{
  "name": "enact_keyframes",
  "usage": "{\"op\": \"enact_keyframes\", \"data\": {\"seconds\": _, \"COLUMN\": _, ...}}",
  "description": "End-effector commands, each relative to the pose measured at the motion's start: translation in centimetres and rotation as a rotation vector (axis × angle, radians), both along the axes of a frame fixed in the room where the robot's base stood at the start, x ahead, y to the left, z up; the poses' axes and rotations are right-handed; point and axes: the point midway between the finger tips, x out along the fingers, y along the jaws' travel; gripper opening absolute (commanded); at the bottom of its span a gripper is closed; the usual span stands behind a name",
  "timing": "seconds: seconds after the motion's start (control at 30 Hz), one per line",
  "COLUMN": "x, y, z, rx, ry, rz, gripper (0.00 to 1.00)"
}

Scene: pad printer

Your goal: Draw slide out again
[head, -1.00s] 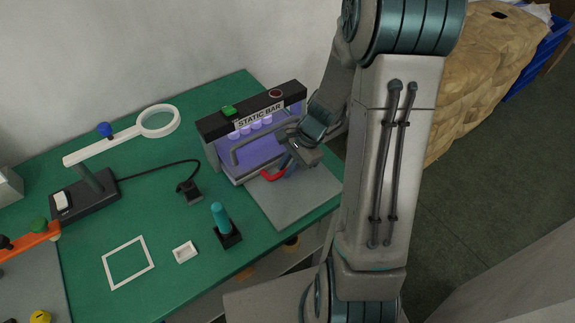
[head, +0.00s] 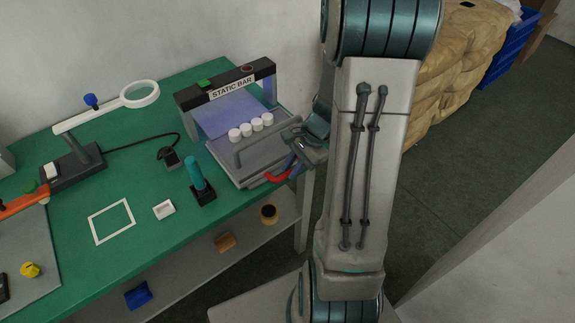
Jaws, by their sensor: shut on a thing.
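The static bar station (head: 226,94) is a dark bridge with a "STATIC BAR" label, standing at the right end of the green table. Its grey slide (head: 262,158) is out in front of the bridge. It carries a row of several white round pieces (head: 251,127) and a grey raised rail. My wrist hides part of the slide's right side, and the exact finger contact is hard to see.
A teal-handled stamp (head: 197,178) stands left of the slide, near a small white tray (head: 163,209) and a white square frame (head: 111,221). A magnifier lamp (head: 140,94) stands further left. Open floor lies right of my arm.

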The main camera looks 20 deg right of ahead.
Motion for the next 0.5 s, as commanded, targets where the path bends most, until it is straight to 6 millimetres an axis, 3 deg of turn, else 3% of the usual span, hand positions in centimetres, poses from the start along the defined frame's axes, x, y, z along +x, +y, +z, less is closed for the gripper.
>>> {"op": "enact_keyframes", "data": {"seconds": 0.4, "x": -0.45, "y": -0.26, "z": 0.01, "rx": 0.003, "ry": 0.004, "rz": -0.003, "gripper": 0.0}}
{"op": "enact_keyframes", "data": {"seconds": 0.43, "x": -0.47, "y": -0.26, "z": 0.0, "rx": 0.003, "ry": 0.006, "rz": -0.004, "gripper": 0.17}}
{"op": "enact_keyframes", "data": {"seconds": 0.5, "x": -0.47, "y": -0.25, "z": -0.01, "rx": 0.003, "ry": 0.006, "rz": -0.004, "gripper": 0.36}}
